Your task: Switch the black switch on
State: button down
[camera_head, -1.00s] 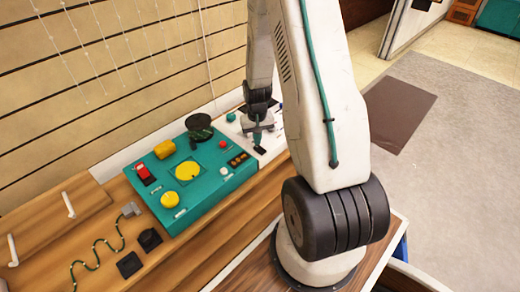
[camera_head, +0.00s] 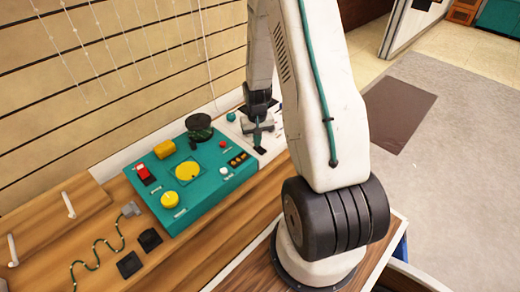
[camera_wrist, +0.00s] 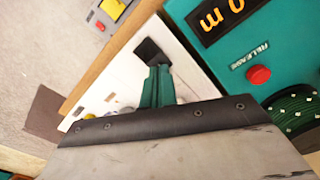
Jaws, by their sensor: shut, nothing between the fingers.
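The black switch (camera_wrist: 152,50) is a dark square piece on a white panel (camera_wrist: 110,82). In the head view the black switch (camera_head: 260,150) is small, at the right end of the panel. My gripper (camera_wrist: 158,72) has its green fingers together with nothing between them. The fingertips are right at the edge of the black switch in the wrist view; I cannot tell if they touch it. In the head view my gripper (camera_head: 257,143) points down over the white panel. The switch's tilt is too small to tell.
A teal box (camera_head: 215,185) with yellow, red and black controls stands left of the white panel. A red button (camera_wrist: 258,75) and an orange-digit display (camera_wrist: 222,18) show close by. A wooden bench (camera_head: 200,250) carries a coiled green cord. A slatted wall (camera_head: 120,80) rises behind.

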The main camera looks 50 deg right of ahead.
jog(key=shift+f, duration=0.65)
jog(key=shift+r, duration=3.5)
jog(key=s+a+r+n, duration=0.2)
jog(key=s+a+r, duration=0.5)
jog(key=r, duration=0.3)
jog(key=s+a+r+n+t, duration=0.1)
jog(key=s+a+r+n, duration=0.1)
jog(key=s+a+r, duration=0.5)
jog(key=s+a+r+n, duration=0.2)
jog(key=s+a+r, duration=0.6)
jog(key=r, duration=0.6)
jog(key=shift+a, duration=0.85)
